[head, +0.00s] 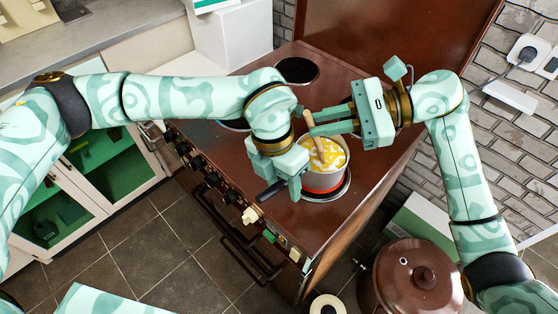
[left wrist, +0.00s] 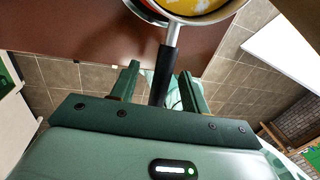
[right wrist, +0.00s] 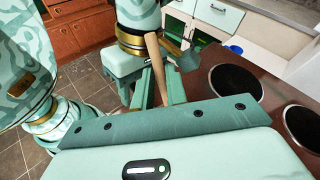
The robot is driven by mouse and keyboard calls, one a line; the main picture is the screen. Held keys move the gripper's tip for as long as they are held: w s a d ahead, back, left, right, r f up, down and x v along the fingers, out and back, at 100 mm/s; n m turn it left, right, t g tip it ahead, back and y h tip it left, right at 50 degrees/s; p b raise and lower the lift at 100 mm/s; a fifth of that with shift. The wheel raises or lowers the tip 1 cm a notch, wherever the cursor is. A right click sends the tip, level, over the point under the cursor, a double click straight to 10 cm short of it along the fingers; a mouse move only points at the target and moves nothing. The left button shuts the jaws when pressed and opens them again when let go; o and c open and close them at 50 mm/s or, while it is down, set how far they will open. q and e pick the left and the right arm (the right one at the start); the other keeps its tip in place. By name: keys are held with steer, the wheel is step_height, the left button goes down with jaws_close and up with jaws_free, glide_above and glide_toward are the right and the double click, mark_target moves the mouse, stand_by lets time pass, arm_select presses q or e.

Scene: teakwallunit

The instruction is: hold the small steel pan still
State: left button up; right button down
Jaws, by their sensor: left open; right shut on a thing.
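The small steel pan (head: 325,183) sits on the front burner of the brown stove, its lower side looking red-orange, with yellow and white food (head: 329,151) inside. Its dark handle (head: 268,190) points toward the stove's front edge. My left gripper (head: 283,183) is open at the handle. In the left wrist view the black handle (left wrist: 163,72) lies between the two open fingers, with a gap visible on its left; contact on the right is unclear. My right gripper (head: 312,124) is shut on a wooden spoon (right wrist: 156,60), which reaches down into the pan.
The stove (head: 255,163) has a bare burner (head: 296,70) at the back and knobs along its front. A brown lidded pot (head: 410,278) stands lower right. A brick wall (head: 495,110) with a plugged socket is at right. White cabinets (head: 120,160) and a grey counter are at left.

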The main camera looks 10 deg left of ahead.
arm_select(q)
steer(key=shift+s+d+f, duration=0.1)
steer(key=shift+d+f, duration=0.05)
steer(key=shift+f, duration=0.8)
jaws_close()
steer(key=shift+c, duration=0.5)
jaws_free()
steer(key=shift+c, duration=0.3)
steer(key=c, duration=0.7)
